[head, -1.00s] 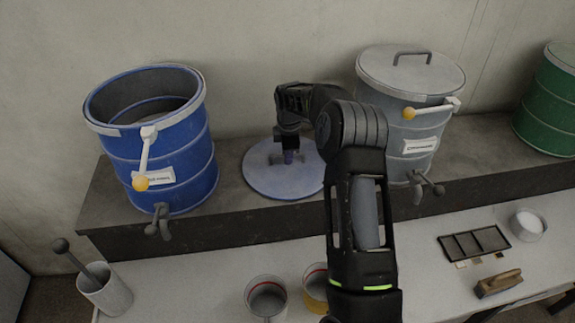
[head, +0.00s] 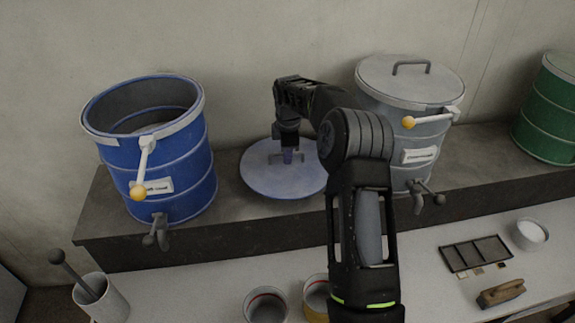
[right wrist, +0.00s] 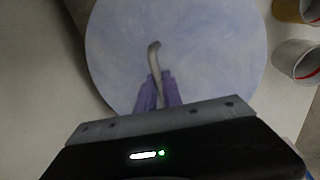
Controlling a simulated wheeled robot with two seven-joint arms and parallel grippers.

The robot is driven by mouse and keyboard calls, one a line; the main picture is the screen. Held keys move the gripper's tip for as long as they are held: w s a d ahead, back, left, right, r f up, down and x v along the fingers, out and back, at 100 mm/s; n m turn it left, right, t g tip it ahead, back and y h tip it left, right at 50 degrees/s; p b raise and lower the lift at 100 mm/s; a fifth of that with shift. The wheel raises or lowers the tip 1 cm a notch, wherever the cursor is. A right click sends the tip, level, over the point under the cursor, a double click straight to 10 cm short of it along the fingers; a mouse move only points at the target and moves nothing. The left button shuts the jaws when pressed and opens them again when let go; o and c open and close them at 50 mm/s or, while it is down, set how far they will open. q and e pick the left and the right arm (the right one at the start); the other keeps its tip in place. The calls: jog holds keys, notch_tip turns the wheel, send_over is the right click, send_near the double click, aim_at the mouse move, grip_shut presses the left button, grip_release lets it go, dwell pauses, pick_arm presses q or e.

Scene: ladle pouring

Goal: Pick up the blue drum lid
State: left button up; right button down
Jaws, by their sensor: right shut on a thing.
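The blue drum lid (head: 262,180) is a pale blue disc at the shelf, between the blue drum and the grey drum. It also fills the middle of the right wrist view (right wrist: 215,50), with a grey bar handle (right wrist: 153,58) on top. My right gripper (head: 290,157) reaches down over the lid's centre. In the right wrist view its purple fingertips (right wrist: 158,88) are shut on the handle. I cannot tell whether the lid touches the shelf. The blue drum (head: 185,160) stands open at the left. My left gripper is not in view.
The grey drum (head: 385,125) with its own lid stands right of my arm, and a green drum (head: 548,115) farther right. The lower bench holds two cups (head: 267,305), a brush (head: 501,293), a tray (head: 475,252), a white bowl (head: 530,234) and a pestle in a pot (head: 105,300).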

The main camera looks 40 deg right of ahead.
notch_tip(320, 180, up, 6)
jog(key=shift+f, duration=0.1)
dwell(0.9)
